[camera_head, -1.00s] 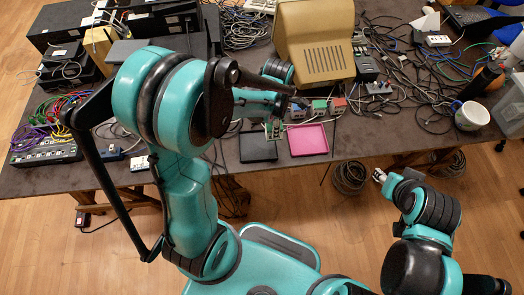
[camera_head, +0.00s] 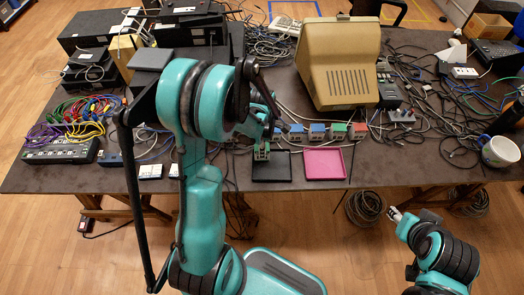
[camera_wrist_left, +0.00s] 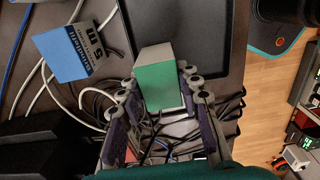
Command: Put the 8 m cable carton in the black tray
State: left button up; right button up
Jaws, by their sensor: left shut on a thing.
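My left gripper (camera_head: 262,150) is shut on a green carton with a pale side, seen in the head view at the back left edge of the black tray (camera_head: 271,179). In the left wrist view the green carton (camera_wrist_left: 160,89) is between the fingers (camera_wrist_left: 160,84), overlapping the edge of the black tray (camera_wrist_left: 215,25). No length label is readable on it, and its height above the table is unclear. A blue carton marked 5 M (camera_wrist_left: 62,56) lies beside the tray. My right gripper (camera_head: 396,214) is low in front of the table; its jaws are too small to judge.
A pink tray (camera_head: 323,163) lies right of the black tray. Behind them stand blue, green and red cartons (camera_head: 358,131) in a row. A beige monitor (camera_head: 338,65) is behind, with loose cables around.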

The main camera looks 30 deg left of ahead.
pick_arm(q)
jog(key=shift+f, duration=0.5)
jog(key=shift+r, duration=0.1)
jog(key=shift+f, duration=0.2)
jog(key=o, duration=1.2)
jog(key=shift+o, duration=0.2)
jog(key=shift+r, duration=0.15)
